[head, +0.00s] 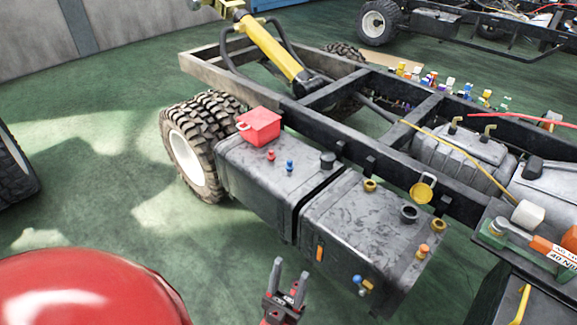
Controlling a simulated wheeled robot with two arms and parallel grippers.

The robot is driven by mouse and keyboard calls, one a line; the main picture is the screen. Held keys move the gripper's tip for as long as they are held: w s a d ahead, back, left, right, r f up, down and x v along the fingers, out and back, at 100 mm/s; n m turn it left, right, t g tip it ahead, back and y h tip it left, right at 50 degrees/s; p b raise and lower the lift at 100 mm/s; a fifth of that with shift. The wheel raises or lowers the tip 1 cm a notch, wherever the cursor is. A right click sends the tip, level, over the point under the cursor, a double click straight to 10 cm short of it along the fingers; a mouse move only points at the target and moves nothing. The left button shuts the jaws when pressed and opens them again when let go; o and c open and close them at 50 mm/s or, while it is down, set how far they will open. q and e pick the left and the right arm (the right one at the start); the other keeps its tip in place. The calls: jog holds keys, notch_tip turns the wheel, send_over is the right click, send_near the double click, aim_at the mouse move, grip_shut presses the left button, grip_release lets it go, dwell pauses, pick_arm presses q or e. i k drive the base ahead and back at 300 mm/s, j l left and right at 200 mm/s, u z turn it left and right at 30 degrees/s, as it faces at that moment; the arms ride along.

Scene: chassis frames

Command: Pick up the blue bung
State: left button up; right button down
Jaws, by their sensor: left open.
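The small blue bung (290,165) stands upright on top of the left dark grey tank (250,170), beside a small red bung (271,155). My left gripper (290,268) is at the bottom centre, in front of the tanks and below the bung in the picture. Its two grey fingers point up and are apart, with nothing between them. It is well away from the bung. My right gripper does not show.
A red box (259,126) sits at the left tank's back corner. A black cap (327,160) stands right of the bung. The right tank (350,225) carries ring fittings and an orange bung (423,251). A large tyre (190,150) stands behind.

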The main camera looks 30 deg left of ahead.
aim_at(290, 167)
jog(key=i+j+u, duration=0.15)
jog(key=u, duration=0.3)
jog(key=i+j+u, duration=0.1)
jog(key=u, duration=0.35)
jog(key=i+l, duration=0.05)
